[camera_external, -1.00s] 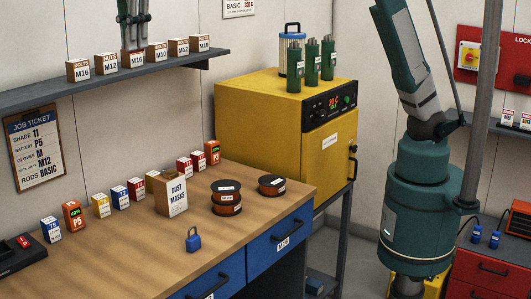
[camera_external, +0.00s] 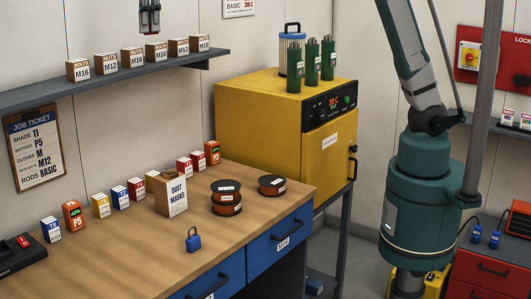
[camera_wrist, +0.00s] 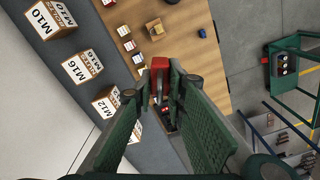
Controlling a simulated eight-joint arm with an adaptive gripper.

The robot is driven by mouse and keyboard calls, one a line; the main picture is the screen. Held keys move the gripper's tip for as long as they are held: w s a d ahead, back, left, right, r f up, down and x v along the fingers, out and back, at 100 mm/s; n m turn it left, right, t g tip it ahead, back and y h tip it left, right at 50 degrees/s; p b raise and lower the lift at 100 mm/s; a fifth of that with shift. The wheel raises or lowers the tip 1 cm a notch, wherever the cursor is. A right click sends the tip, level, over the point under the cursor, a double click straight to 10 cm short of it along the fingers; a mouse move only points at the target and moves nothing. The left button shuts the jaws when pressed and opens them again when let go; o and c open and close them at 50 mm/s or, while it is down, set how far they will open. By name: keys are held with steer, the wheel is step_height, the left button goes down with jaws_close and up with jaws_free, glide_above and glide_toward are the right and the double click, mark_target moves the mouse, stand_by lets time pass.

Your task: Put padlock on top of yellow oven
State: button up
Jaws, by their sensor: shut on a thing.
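My gripper (camera_external: 149,30) is high at the top left of the external view, above the shelf. In the wrist view my gripper (camera_wrist: 159,88) is shut on a red thing (camera_wrist: 160,63) between its fingertips; its exact kind is hard to tell. A blue padlock (camera_external: 193,240) stands on the wooden bench near the front edge, apart from my gripper; it also shows small in the wrist view (camera_wrist: 202,33). The yellow oven (camera_external: 245,120) stands beyond the bench, to the right of my gripper in the external view.
On the oven's top stand several green cylinders (camera_external: 312,65) and a blue-lidded canister (camera_external: 292,50); its left part is bare. The wall shelf (camera_external: 110,76) holds several nut boxes. Wire spools (camera_external: 226,197) and a dust mask box (camera_external: 170,193) stand on the bench (camera_external: 130,245).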

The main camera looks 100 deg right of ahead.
steer(key=s+d+m+p, duration=0.15)
steer(key=s+d, duration=0.25)
steer(key=d, duration=0.5)
steer(key=s+d+m, duration=0.3)
steer(key=s+d, duration=0.1)
steer(key=d, duration=0.6)
steer(key=s+d+m+p, duration=0.15)
steer(key=s+d, duration=0.25)
steer(key=d, duration=0.5)
steer(key=s+d+m+p, duration=0.3)
steer(key=s+d+m, duration=0.4)
steer(key=s+d, duration=1.55)
step_height(320, 180, down, 19)
steer(key=shift+s+r, duration=0.15)
steer(key=shift+r, duration=0.05)
steer(key=shift+f, duration=2.9)
